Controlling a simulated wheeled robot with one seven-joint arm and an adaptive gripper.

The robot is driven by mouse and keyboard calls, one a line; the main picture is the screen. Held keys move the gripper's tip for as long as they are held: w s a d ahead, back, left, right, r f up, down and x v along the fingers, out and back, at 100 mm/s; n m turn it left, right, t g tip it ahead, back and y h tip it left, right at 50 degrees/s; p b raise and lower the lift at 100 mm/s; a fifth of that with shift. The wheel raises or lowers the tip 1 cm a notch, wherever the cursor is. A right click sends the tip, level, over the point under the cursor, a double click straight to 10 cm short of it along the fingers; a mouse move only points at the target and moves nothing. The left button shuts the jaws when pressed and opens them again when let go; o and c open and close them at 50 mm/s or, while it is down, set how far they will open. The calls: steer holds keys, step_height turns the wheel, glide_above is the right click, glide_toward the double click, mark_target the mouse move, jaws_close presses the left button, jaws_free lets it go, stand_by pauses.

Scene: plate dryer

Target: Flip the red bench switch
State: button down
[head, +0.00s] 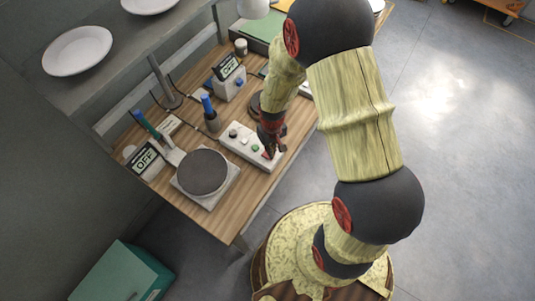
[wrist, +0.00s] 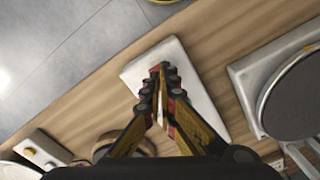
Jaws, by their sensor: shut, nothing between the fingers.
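A long white control box (head: 236,148) lies near the front edge of the wooden bench, with several small knobs on top, a black one and a green one among them. A small red spot shows at its right end beside my gripper (head: 271,152); I cannot tell whether it is the red bench switch. My gripper points down over that end of the box. In the wrist view the box (wrist: 190,62) lies under my gripper (wrist: 160,75), whose fingers are shut with nothing between them. They cover part of the box top, and no red switch can be made out there. Contact is unclear.
A round dark plate on a pale base (head: 203,173) stands left of the box. Displays reading OFF (head: 147,160) (head: 229,67) and a blue-handled tool (head: 207,105) stand behind. White plates (head: 77,50) lie on a shelf.

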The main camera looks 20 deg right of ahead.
steer(key=shift+f+b, duration=0.8)
steer(key=shift+f, duration=0.35)
stand_by(1.1)
steer(key=shift+r+p, duration=2.45)
steer(key=shift+r, duration=1.15)
steer(key=shift+f, duration=0.1)
steer(key=s+r+t+b, duration=0.2)
steer(key=s+r+b, duration=0.5)
steer(key=r+b, duration=0.2)
steer(key=s+r+m+t+b, duration=0.1)
steer(key=s+r+t+b, duration=0.2)
steer(key=s+r+b, duration=0.4)
step_height(320, 180, up, 4)
steer(key=shift+f+t+b, duration=0.2)
steer(key=shift+t+b, duration=0.1)
steer(key=shift+b, duration=0.8)
